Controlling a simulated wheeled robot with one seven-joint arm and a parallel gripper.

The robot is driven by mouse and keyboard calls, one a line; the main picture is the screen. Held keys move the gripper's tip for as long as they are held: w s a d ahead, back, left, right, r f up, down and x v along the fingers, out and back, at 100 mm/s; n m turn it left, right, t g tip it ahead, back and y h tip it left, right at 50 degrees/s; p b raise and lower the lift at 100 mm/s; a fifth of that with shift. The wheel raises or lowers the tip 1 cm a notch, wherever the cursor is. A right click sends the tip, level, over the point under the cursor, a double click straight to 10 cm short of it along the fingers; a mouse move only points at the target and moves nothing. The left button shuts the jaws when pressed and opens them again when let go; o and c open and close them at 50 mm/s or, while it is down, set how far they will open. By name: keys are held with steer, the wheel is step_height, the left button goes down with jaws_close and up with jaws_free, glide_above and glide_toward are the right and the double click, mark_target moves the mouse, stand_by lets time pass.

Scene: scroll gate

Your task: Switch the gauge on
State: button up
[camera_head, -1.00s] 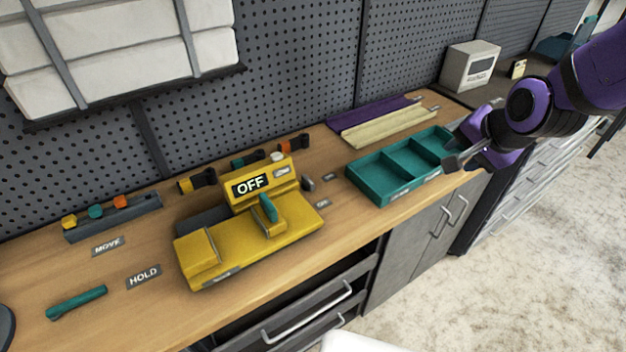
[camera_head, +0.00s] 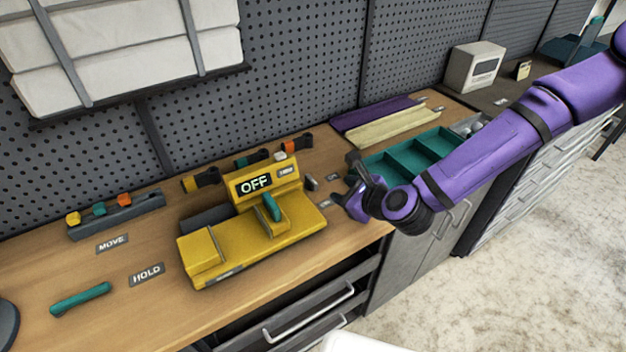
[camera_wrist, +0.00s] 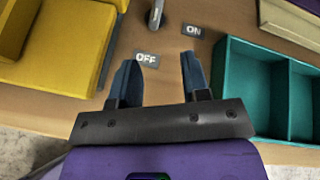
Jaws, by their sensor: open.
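The yellow gauge (camera_head: 200,254) stands on the wooden bench, with a display (camera_head: 254,184) reading OFF and a teal lever on its front. In the wrist view its yellow body (camera_wrist: 62,45) fills the upper left. A small grey switch lever (camera_head: 311,183) stands on the bench just right of the gauge; it also shows at the top of the wrist view (camera_wrist: 155,14). Below it lie an OFF label (camera_wrist: 147,58) and an ON label (camera_wrist: 191,30). My gripper (camera_head: 354,180) is open and empty, right of the gauge; its fingers (camera_wrist: 157,75) are near the OFF label, apart from the lever.
A teal divided tray (camera_wrist: 245,85) lies close to the right of my gripper. Purple and cream strips (camera_head: 395,124) lie behind it. MOVE and HOLD labels (camera_head: 147,274), a teal bar (camera_head: 80,299) and a block rack (camera_head: 116,216) are at left. A pegboard wall bounds the back.

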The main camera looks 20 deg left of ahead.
mark_target(312, 179)
steer(key=m, duration=0.1)
steer(key=a+m+t, duration=0.1)
steer(key=m, duration=0.1)
steer(key=a+f+m, duration=0.1)
steer(key=m, duration=0.1)
steer(key=shift+s+a, duration=0.1)
steer(key=shift+s, duration=0.05)
steer(key=shift+m+t, duration=0.3)
steer(key=shift+t, duration=0.1)
steer(key=x, duration=1)
steer(key=shift+a+f, duration=0.15)
steer(key=shift+a, duration=0.15)
jaws_close()
